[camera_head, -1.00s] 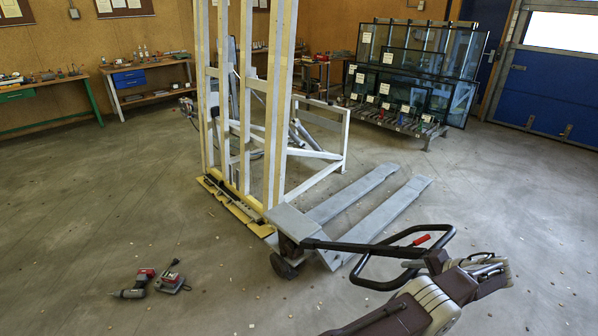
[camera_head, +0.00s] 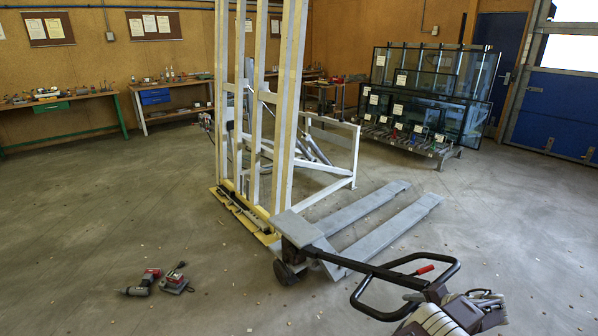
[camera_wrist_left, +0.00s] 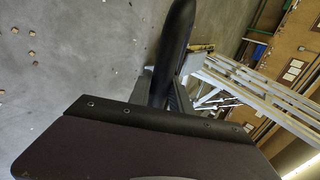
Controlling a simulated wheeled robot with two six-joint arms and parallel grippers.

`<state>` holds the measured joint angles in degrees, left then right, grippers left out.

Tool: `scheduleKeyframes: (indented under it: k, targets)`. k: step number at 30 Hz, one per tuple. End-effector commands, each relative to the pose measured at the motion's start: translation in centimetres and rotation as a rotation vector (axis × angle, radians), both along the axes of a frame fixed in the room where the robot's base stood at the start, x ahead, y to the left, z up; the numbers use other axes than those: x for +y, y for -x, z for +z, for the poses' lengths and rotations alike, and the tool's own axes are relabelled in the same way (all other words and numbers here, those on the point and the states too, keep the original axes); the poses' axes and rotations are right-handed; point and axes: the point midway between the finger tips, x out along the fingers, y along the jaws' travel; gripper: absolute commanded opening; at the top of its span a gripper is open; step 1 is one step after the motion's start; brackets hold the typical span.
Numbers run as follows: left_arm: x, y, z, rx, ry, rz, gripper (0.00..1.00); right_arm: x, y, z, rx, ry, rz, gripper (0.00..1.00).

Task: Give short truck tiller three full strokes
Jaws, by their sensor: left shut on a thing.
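The short truck (camera_head: 372,228) stands on the floor right of centre in the head view, its grey forks pointing back and right. Its black tiller (camera_head: 362,268) slants from the truck's front towards the lower right and ends in a loop handle with a red lever (camera_head: 424,270). My left gripper (camera_head: 435,291) is shut on the near right side of the loop. In the left wrist view, the dark gripper body (camera_wrist_left: 140,145) fills the bottom and a black bar (camera_wrist_left: 172,55) runs up from it. My right gripper is not in view.
A tall white and yellow frame (camera_head: 283,110) stands just behind the truck. A drill (camera_head: 140,284) and another red and grey tool (camera_head: 174,281) lie on the floor at lower left. A glass rack (camera_head: 425,95) stands at the back right. The left floor is mostly clear.

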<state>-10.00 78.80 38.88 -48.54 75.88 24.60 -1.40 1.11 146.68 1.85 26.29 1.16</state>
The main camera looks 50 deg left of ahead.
Motion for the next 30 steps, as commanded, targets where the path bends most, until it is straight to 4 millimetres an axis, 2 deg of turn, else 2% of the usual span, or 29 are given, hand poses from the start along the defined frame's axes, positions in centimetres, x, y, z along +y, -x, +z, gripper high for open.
scheduleKeyframes:
  k: [5, 9, 13, 15, 24, 26, 30]
  targets:
    - [0.0, -0.1, 0.9, -0.005, 0.002, -0.002, 0.00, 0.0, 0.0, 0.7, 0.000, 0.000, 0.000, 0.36]
    - [2.3, -0.3, 5.6, -0.008, 0.001, 0.002, 0.00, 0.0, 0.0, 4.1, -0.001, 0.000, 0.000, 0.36]
    - [4.4, -0.4, 8.6, -0.006, 0.000, 0.000, 0.00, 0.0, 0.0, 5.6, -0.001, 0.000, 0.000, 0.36]
    - [5.0, -0.4, 9.2, -0.003, 0.001, -0.001, 0.00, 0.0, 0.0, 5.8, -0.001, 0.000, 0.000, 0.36]
    - [5.3, -0.4, 9.3, -0.003, 0.001, -0.002, 0.00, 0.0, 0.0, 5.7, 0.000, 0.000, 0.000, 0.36]
    - [6.1, -0.5, 10.7, -0.005, 0.001, 0.001, 0.00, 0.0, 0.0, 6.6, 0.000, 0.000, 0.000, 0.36]
    - [9.2, -0.6, 15.1, -0.005, 0.000, 0.003, 0.00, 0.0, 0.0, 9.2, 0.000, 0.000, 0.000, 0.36]
